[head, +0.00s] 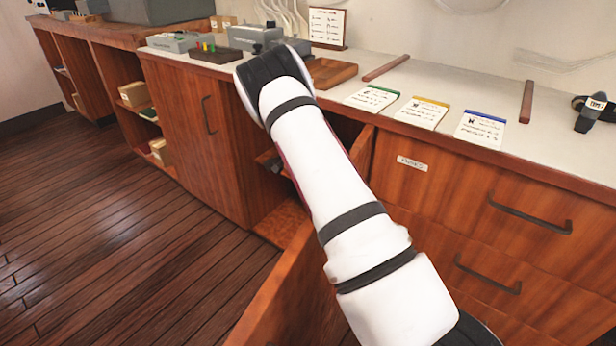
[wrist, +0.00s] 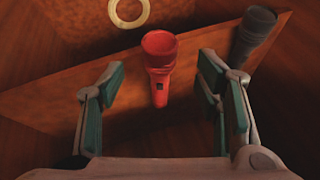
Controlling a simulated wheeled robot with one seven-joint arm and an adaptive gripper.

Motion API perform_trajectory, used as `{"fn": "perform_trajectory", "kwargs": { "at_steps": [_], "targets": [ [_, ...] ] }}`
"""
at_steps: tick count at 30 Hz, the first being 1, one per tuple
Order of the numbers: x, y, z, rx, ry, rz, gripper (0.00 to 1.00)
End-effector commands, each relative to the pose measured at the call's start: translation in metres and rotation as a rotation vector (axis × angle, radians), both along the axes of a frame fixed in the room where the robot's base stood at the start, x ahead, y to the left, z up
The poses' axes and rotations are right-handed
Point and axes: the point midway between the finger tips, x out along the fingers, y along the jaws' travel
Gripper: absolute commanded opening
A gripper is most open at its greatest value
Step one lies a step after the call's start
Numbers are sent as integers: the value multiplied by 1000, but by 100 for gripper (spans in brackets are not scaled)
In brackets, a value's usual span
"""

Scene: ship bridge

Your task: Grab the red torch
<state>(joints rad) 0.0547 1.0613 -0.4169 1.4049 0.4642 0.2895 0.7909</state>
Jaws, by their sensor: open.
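The red torch (wrist: 159,68) shows in the wrist view, with its wide head toward the top of the picture and its handle toward me. It is inside a wooden compartment and lies between my gripper's fingers (wrist: 160,100) in the picture, a little beyond them. My gripper is open, with a finger on either side and nothing held. I cannot tell the exact gap to the torch. In the head view my arm covers the compartment, and neither torch nor gripper is clearly seen there.
A dark torch (wrist: 253,38) is at the right of the red one, close to the right finger. A pale ring (wrist: 129,12) is beyond it. An open cabinet door (head: 290,290) stands beside my arm. The counter (head: 450,85) above holds several notepads (head: 422,112).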

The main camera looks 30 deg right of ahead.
Motion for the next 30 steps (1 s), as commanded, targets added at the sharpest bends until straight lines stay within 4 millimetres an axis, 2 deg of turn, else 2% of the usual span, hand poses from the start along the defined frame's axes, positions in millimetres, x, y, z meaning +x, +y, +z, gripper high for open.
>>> {"fn": "perform_trajectory", "kwargs": {
  "at_steps": [5,12,15,24,30],
  "targets": [
    [4,-4,-10,0,0,-1,58],
    [17,-14,-42,-1,0,0,58],
    [20,-17,-50,0,0,0,58],
    [22,-18,-51,0,-1,0,58],
    [21,-18,-51,0,0,0,13]
  ]
}}
